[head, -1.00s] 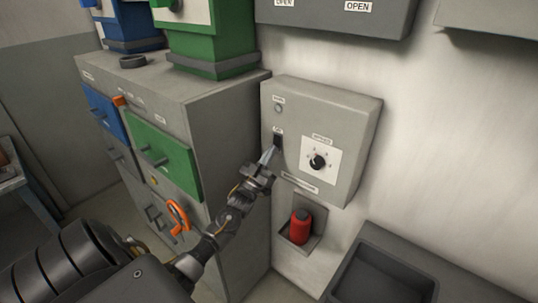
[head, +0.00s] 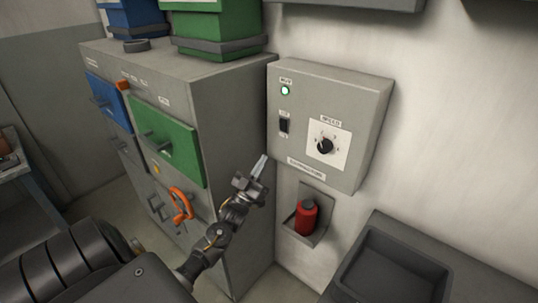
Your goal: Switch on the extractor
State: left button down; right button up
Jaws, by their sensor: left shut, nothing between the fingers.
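The extractor control box (head: 312,88) is a grey box on the wall. It has a small round lamp (head: 285,91) at its upper left, glowing green-white. Below the lamp is a black rocker switch (head: 284,125). To the right is a black speed knob (head: 325,146) on a white dial plate. My left gripper (head: 261,165) is shut and empty. Its tip is below and left of the switch, apart from the box. My right gripper is not in view.
A grey cabinet (head: 228,112) with blue and green drawers stands to the left, with an orange handle (head: 181,204) low on its front. A red cylinder (head: 306,217) sits in a wall holder below the box. A dark tray (head: 405,262) is at lower right.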

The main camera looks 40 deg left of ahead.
pick_arm(q)
jog(key=b+v, duration=0.1)
jog(key=v, duration=0.2)
jog(key=shift+s+a+f, duration=0.1)
jog(key=shift+a+f, duration=0.05)
jog(key=shift+f, duration=0.2)
